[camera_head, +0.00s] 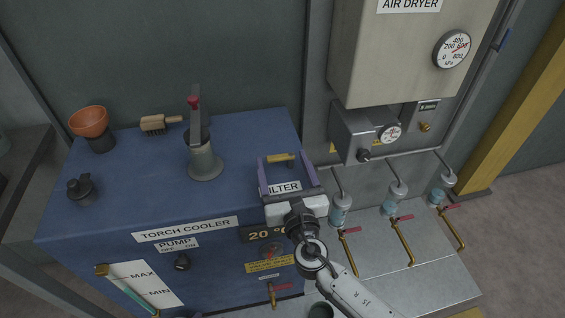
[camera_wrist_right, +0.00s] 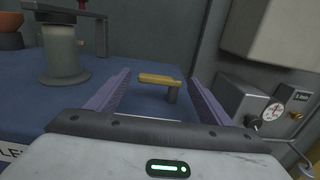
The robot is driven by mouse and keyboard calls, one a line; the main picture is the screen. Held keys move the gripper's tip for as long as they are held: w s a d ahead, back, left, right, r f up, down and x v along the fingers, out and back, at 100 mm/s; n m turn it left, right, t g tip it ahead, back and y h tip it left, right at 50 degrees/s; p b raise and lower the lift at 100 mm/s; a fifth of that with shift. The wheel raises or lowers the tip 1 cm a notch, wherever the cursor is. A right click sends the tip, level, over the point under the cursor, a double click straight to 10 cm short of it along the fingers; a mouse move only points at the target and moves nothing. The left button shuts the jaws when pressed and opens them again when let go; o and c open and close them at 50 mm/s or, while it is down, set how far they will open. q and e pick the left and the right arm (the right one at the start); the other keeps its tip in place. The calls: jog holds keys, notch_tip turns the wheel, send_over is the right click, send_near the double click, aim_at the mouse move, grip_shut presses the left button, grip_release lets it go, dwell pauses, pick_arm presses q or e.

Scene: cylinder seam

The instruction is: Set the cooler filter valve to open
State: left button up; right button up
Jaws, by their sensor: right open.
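The cooler filter valve shows as a yellow lever handle (camera_head: 279,158) on top of the blue torch cooler (camera_head: 120,192), behind a partly covered label reading "ILTER" (camera_head: 284,187). My right gripper (camera_head: 281,165) is open, with its two purple fingers pointing toward the back of the cooler. In the head view the handle lies across the gap near the fingertips. In the right wrist view the handle (camera_wrist_right: 159,79) lies crosswise between the fingers, with a dark grey post under its right end. I cannot tell whether a finger touches it. My left gripper is not in view.
A grey post with a red-tipped lever (camera_head: 205,160) stands left of the valve. A brush (camera_head: 160,123), an orange funnel (camera_head: 89,122) and a black cap (camera_head: 80,188) lie farther left. The air dryer (camera_head: 400,50) and its regulator (camera_head: 355,132) rise at the right.

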jog(key=shift+w, duration=0.35)
jog(key=c, duration=1)
jog(key=shift+c, duration=0.2)
